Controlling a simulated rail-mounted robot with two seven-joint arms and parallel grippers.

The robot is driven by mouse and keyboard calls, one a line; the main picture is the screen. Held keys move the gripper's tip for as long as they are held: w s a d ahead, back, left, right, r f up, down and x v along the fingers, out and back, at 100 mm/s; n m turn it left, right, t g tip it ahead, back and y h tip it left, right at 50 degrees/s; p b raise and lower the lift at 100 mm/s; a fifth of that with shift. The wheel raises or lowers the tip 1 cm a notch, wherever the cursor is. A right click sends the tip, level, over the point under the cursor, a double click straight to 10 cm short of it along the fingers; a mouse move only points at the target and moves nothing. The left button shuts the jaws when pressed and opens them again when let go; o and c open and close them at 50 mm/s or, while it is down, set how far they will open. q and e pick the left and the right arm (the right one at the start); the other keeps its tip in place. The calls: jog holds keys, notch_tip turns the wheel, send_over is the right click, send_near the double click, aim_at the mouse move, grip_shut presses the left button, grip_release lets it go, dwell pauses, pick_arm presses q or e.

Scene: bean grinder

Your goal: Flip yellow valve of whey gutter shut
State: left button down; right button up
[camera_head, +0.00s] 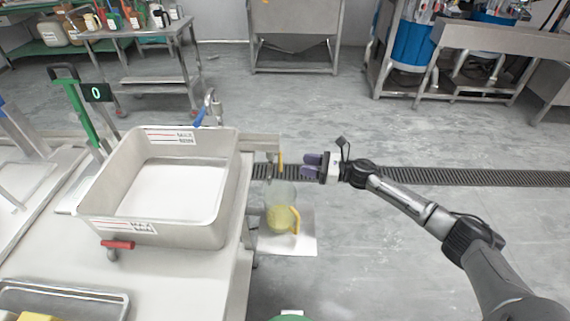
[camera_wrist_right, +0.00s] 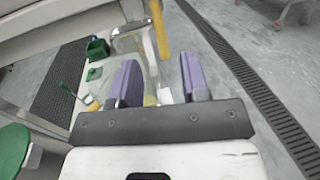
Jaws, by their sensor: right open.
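The whey gutter (camera_head: 260,143) is a metal channel sticking out from the right side of the large vat. Its yellow valve (camera_head: 280,158) hangs upright at the outer end. In the right wrist view the yellow valve (camera_wrist_right: 160,30) is a long yellow bar beyond the fingertips, about in line with the gap between them. My right gripper (camera_head: 310,166) comes in from the right, a little to the right of the valve. Its purple fingers are open with nothing clearly between them; it also shows in the right wrist view (camera_wrist_right: 160,80). My left gripper is out of view.
A clear jug (camera_head: 279,218) with yellowish contents and a yellow handle stands on a pale plate (camera_head: 300,245) below the gutter. The rectangular vat (camera_head: 225,200) stands on the table to the left. Floor around my right arm is open.

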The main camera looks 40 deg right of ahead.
aim_at(280, 162)
jog(key=b+x, duration=0.1)
jog(key=x, duration=0.6)
jog(key=shift+w+a+b, duration=0.15)
jog(key=shift+w+b, duration=0.05)
jog(key=shift+b, duration=0.15)
jog(key=shift+c, duration=0.2)
jog(key=c, duration=0.6)
grip_shut()
